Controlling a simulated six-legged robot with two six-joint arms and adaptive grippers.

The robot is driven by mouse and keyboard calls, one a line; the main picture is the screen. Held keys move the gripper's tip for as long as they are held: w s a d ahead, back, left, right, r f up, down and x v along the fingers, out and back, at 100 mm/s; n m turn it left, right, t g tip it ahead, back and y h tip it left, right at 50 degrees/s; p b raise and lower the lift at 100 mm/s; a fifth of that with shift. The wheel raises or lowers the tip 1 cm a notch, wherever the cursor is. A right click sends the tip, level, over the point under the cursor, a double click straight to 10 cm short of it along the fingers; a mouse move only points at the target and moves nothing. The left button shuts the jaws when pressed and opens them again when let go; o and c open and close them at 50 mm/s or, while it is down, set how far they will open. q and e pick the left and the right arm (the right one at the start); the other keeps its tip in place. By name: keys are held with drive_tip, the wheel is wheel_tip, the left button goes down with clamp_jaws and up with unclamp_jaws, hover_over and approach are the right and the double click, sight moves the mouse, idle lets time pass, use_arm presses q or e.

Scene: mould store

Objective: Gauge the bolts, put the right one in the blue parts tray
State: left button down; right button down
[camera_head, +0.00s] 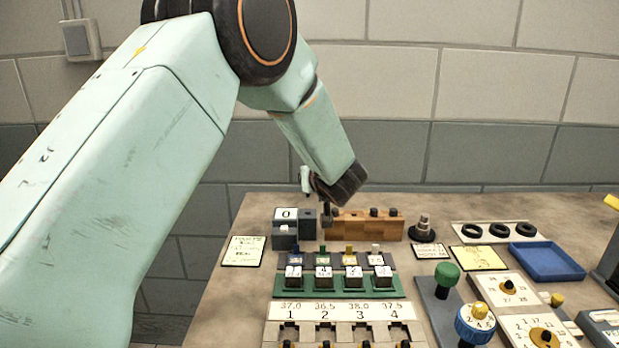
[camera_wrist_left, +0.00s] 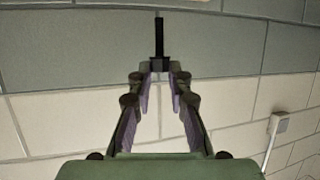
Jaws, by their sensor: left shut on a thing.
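My left gripper (camera_head: 318,192) is beside the left end of the wooden bolt rack (camera_head: 365,228), partly hidden by its own wrist. In the left wrist view its fingertips (camera_wrist_left: 159,72) are closed on a black bolt (camera_wrist_left: 159,42), whose shank points away from the jaws. Several dark bolts (camera_head: 374,212) stand in the rack. A dark bolt-like shape (camera_head: 327,214) shows at the rack's left end; I cannot tell whether it is the held one. The blue parts tray (camera_head: 547,262) lies at the right and looks empty. My right gripper is not in view.
A grey device with a "0" display (camera_head: 286,214) stands left of the rack. In front are a green holder (camera_head: 281,291) with numbered blocks and a plate marked 37.0 to 37.5 (camera_head: 340,310). Knobs and dials (camera_head: 475,323) crowd the right. A strip with black rings (camera_head: 485,240) lies behind.

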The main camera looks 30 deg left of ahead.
use_arm(q)
drive_tip(key=shift+s+f+b, duration=0.3)
drive_tip(key=shift+f+b, duration=0.3)
drive_tip(key=shift+b, duration=0.15)
drive_tip(key=f, duration=0.1)
drive_tip(key=f+b, duration=0.1)
drive_tip(key=shift+w+f+b, duration=0.25)
drive_tip(key=shift+f+b, duration=0.05)
drive_tip(key=shift+s, duration=0.2)
drive_tip(key=shift+w, duration=0.15)
drive_tip(key=shift+s, duration=0.2)
drive_tip(key=shift+w+f+p, duration=0.1)
drive_tip(key=shift+f+p, duration=0.05)
drive_tip(key=shift+p, duration=0.6)
drive_tip(key=shift+f, duration=0.1)
